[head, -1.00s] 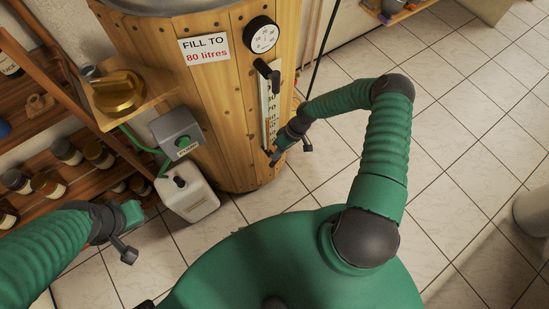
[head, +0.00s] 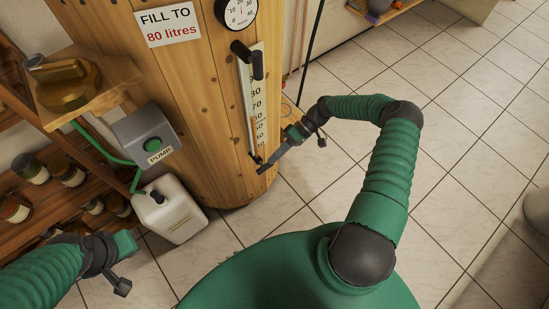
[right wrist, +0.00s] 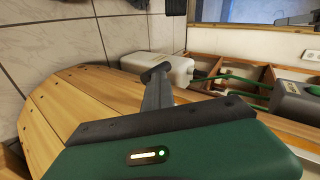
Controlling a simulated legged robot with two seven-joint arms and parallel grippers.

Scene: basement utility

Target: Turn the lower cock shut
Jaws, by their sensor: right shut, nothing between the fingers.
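The sight gauge (head: 251,100) runs down the front of the wooden barrel (head: 190,100). The upper cock (head: 257,64), with a black lever, is at its top. The lower cock (head: 256,158) is a small dark fitting at its bottom, partly hidden by my right gripper. My right gripper (head: 264,168) is shut and empty, its tips right beside the lower cock; I cannot tell whether they touch. In the right wrist view its dark fingers (right wrist: 156,75) reach out over the planks. My left gripper (head: 121,284) is low at the left, away from the barrel; its jaws are unclear.
A round dial (head: 237,10) and a fill sign (head: 168,24) are on the barrel.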

